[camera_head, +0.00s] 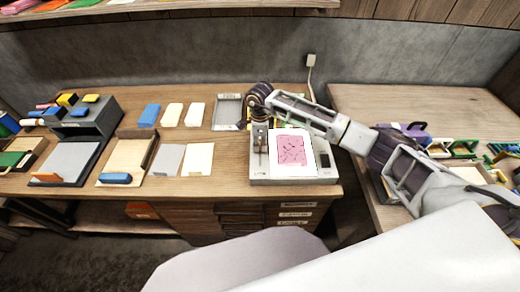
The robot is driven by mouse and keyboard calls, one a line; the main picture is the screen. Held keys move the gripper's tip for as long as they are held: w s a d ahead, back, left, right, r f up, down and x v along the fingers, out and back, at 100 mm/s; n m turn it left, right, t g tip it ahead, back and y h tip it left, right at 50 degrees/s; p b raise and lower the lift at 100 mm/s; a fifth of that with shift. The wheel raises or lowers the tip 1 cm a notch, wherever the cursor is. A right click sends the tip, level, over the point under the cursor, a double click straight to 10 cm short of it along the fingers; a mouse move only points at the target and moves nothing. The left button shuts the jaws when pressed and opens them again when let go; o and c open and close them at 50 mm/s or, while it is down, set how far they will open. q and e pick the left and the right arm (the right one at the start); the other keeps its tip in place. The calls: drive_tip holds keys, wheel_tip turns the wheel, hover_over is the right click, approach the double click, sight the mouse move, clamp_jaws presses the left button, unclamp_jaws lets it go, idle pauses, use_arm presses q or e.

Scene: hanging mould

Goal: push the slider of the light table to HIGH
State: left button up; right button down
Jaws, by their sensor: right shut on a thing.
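The light table (326,157) is a grey box with a lit white panel and a pink patterned sheet on it, near the front edge of the left desk. Its slider (263,146) sits in a track along its left side. My right gripper (260,124) reaches over the light table from the right, points down at the far end of that track and is shut on the slider. The fingertips are small and the grip is partly hidden. The HIGH mark is too small to read. My left gripper is out of view.

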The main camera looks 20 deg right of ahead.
drive_tip(key=shift+w+d, duration=0.15)
drive_tip(key=shift+w, duration=0.25)
drive_tip(key=shift+r, duration=0.1)
drive_tip(key=c, duration=1.6)
unclamp_jaws()
drive_tip(key=shift+w, duration=0.1)
drive_tip(key=o, duration=0.4)
drive_tip(key=shift+w, duration=0.1)
drive_tip(key=shift+c, duration=0.2)
wheel_tip(320, 180, up, 12)
